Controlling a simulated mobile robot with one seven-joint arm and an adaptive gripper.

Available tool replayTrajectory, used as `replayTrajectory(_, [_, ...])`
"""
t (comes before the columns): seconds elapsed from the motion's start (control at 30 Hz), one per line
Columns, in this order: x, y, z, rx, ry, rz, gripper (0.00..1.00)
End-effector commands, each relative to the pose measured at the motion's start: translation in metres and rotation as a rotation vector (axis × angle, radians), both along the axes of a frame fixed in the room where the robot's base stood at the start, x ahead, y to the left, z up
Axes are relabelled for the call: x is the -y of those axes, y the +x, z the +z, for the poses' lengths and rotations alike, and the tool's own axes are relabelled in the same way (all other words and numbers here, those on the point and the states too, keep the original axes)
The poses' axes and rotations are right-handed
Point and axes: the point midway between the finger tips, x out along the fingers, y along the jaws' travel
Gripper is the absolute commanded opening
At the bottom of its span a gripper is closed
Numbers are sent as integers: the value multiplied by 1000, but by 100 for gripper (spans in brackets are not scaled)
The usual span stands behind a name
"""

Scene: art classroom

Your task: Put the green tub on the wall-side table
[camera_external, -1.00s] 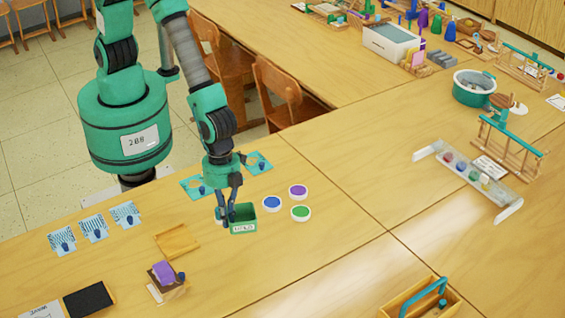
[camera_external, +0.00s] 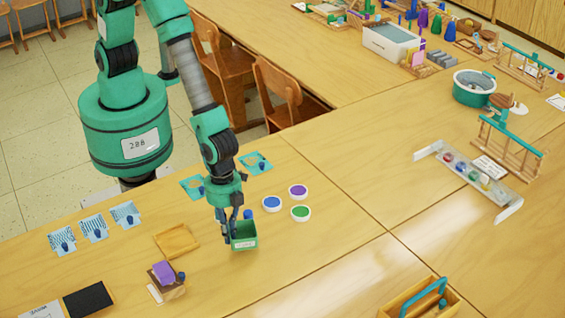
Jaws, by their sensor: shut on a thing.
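The green tub (camera_external: 245,242) is a small open box with a white label on its front, over the near table (camera_external: 330,270). My gripper (camera_external: 232,236) points down and is shut on the tub's left side. Whether the tub touches the tabletop or hangs just above it I cannot tell. Long wooden tables run to the upper right, the farthest stretch (camera_external: 340,68) lying nearest the wooden cabinets. Which one is the wall-side table is not marked in the picture.
Blue (camera_external: 272,203), purple (camera_external: 298,191) and green (camera_external: 301,213) round lids lie right of the tub. A wooden tray (camera_external: 176,241) lies to the left. A caddy with a teal handle (camera_external: 420,300) stands at the front. The table right of the lids is clear.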

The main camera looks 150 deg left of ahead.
Motion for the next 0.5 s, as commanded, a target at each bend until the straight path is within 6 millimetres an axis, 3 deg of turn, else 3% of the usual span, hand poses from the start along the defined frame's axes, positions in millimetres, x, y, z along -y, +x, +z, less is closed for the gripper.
replayTrajectory(0.23, [0, 0, -28, -1, -1, 0, 0])
replayTrajectory(0.5, [0, 0, -32, 0, 0, 0, 0])
